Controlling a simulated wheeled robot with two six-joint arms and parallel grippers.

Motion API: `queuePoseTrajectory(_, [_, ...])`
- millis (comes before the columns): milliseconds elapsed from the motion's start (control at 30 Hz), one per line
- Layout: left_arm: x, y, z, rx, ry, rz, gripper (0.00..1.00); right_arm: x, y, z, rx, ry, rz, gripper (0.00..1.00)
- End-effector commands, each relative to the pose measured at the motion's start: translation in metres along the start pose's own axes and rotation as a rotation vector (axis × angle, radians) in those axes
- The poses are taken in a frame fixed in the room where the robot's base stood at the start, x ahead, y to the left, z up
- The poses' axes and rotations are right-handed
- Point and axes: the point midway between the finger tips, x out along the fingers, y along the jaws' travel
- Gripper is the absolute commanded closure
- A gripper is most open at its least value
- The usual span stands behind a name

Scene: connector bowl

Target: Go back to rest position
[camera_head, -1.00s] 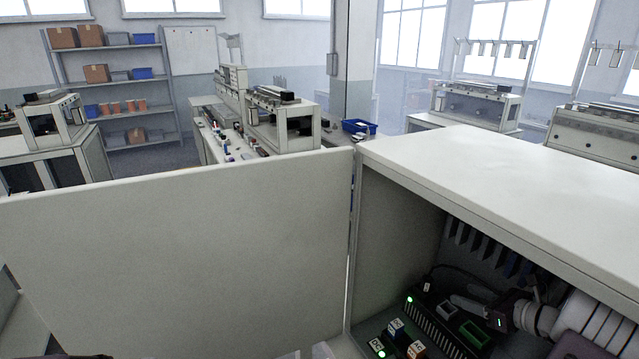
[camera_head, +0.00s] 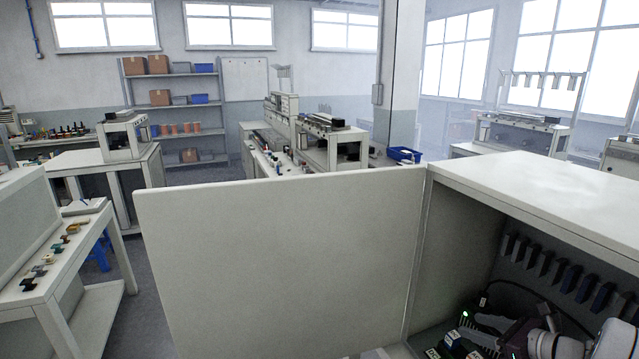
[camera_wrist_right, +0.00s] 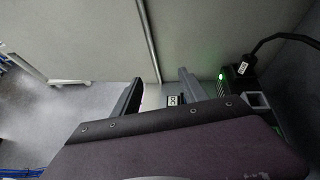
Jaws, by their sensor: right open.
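My right gripper (camera_head: 478,331) is low in the open cabinet (camera_head: 545,190), at the lower right of the head view. In the right wrist view its two dark fingers (camera_wrist_right: 160,90) stand apart with nothing held between them. A small dark block with a white label (camera_wrist_right: 176,100) shows beyond the fingers. A dark connector unit with a green light (camera_wrist_right: 238,82) and a labelled plug with a black cable (camera_wrist_right: 242,68) are to the right of the fingers. My left gripper is in neither view.
The cabinet door (camera_head: 280,265) stands wide open to the left of the cabinet opening. Dark slots (camera_head: 560,265) line the cabinet's inner wall. A bench with small coloured parts (camera_head: 60,250) is at the left, with open floor (camera_head: 150,300) between it and the door.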

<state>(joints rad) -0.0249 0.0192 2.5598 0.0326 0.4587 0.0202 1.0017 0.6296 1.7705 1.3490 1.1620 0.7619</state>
Motion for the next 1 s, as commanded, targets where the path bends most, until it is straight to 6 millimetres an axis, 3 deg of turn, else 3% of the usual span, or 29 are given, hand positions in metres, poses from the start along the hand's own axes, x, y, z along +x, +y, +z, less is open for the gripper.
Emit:
queuePoseTrajectory(167, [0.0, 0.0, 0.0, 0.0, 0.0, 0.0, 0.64, 0.037, 0.049, 0.039, -0.095, -0.003, 0.125, 0.49])
queuePoseTrajectory(267, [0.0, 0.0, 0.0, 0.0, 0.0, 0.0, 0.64, 0.057, 0.093, 0.056, -0.167, 0.018, 0.231, 0.49])
queuePoseTrajectory(367, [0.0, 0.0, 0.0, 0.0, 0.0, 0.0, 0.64, 0.074, 0.157, 0.065, -0.285, 0.07, 0.374, 0.49])
queuePoseTrajectory(500, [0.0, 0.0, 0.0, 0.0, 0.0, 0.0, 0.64, 0.074, 0.27, 0.046, -0.618, 0.203, 0.645, 0.49])
queuePoseTrajectory(600, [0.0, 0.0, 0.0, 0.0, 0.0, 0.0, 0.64, 0.049, 0.331, 0.009, -0.964, 0.295, 0.842, 0.49])
queuePoseTrajectory(633, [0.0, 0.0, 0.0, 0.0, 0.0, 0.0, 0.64, 0.039, 0.343, -0.004, -1.09, 0.318, 0.901, 0.49])
queuePoseTrajectory(700, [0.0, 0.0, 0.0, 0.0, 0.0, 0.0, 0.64, 0.014, 0.357, -0.036, -1.408, 0.357, 1.035, 0.49])
queuePoseTrajectory(800, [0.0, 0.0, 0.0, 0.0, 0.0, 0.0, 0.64, -0.01, 0.346, -0.071, -1.788, 0.376, 1.173, 0.49])
queuePoseTrajectory(900, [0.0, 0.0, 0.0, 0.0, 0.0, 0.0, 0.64, -0.024, 0.325, -0.095, -2.055, 0.372, 1.274, 0.49])
queuePoseTrajectory(1000, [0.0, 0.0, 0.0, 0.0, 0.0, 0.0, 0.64, -0.02, 0.308, -0.099, -2.277, 0.334, 1.325, 0.49])
